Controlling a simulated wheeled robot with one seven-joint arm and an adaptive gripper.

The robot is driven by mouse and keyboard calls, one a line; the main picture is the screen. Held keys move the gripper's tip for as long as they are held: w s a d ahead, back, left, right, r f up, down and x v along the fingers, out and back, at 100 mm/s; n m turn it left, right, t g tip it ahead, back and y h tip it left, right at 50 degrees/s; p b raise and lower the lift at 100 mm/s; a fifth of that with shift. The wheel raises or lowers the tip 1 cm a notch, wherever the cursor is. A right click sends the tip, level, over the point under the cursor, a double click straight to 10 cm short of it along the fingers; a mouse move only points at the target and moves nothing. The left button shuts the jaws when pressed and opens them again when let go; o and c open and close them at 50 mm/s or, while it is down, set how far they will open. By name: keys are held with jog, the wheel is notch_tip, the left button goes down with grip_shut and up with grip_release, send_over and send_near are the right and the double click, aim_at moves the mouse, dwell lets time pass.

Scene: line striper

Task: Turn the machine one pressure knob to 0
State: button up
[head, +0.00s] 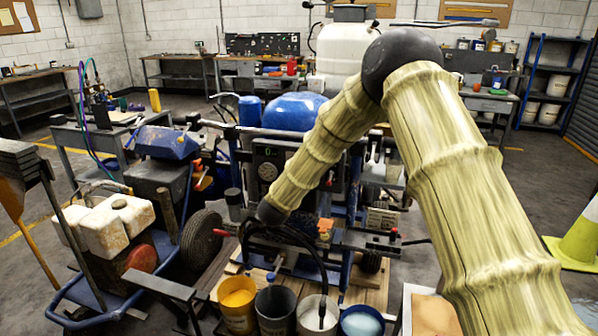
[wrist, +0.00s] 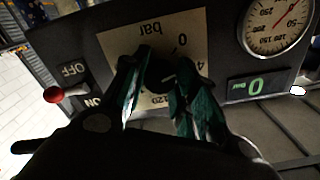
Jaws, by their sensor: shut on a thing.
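In the wrist view my gripper (wrist: 160,70) has its two dark green fingers on either side of a dark knob (wrist: 160,76), shut on it. The knob is in front of a cream dial plate (wrist: 118,45) marked "bar", with its print upside down in this view. A "0" shows just above the knob, and part of "120" shows below it. The fingers hide most of the knob and its pointer, so its exact setting cannot be read. In the head view my arm reaches down to the striping machine, and the fingers cannot be made out.
Right of the dial are a round gauge (wrist: 275,25) and a green digital display (wrist: 254,86) reading 0. Left is a red-tipped switch (wrist: 54,94) with OFF and ON labels. In the head view, paint buckets (head: 237,300) stand in front; a second machine (head: 110,225) stands left.

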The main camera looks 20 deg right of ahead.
jog(key=n+p, duration=0.1)
jog(key=n, duration=0.4)
jog(key=shift+n, duration=0.3)
jog(key=shift+f, duration=0.1)
dwell(0.4)
jog(key=o, duration=1)
jog(key=shift+s+a, duration=0.1)
jog(key=v, duration=1.2)
